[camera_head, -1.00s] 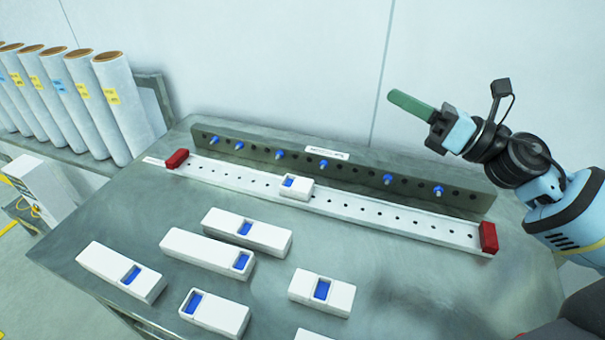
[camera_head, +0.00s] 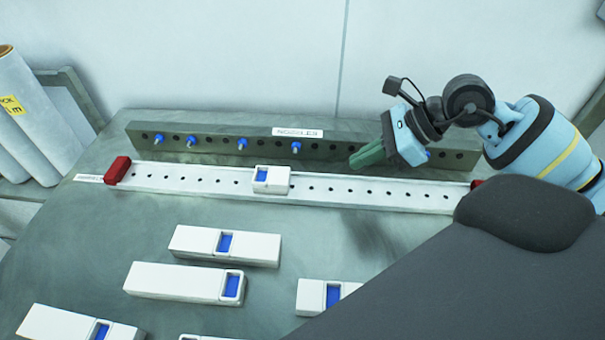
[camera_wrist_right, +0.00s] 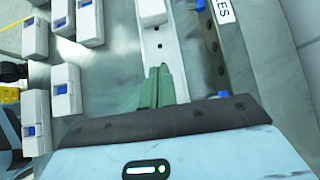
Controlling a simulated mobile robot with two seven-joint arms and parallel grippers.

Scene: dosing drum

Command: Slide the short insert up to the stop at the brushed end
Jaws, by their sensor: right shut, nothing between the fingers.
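The short insert (camera_head: 280,185), a white block with a blue window, sits on the white perforated rail (camera_head: 340,192) near its middle. It also shows at the top of the wrist view (camera_wrist_right: 152,10). A red stop (camera_head: 117,170) stands at the rail's left end, beside a small label (camera_head: 89,178) too small to read surely. Another red stop (camera_head: 477,184) at the right end is partly hidden. My right gripper (camera_head: 358,160), with green fingers, is shut and empty above the rail, right of the insert and apart from it. My left gripper is not in view.
Behind the rail stands a dark upright bar (camera_head: 215,142) with several blue pegs and a label (camera_head: 297,132). Several loose white blocks (camera_head: 180,283) lie on the table in front. A large dark shape covers the lower right. White rolls (camera_head: 35,110) stand at the left.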

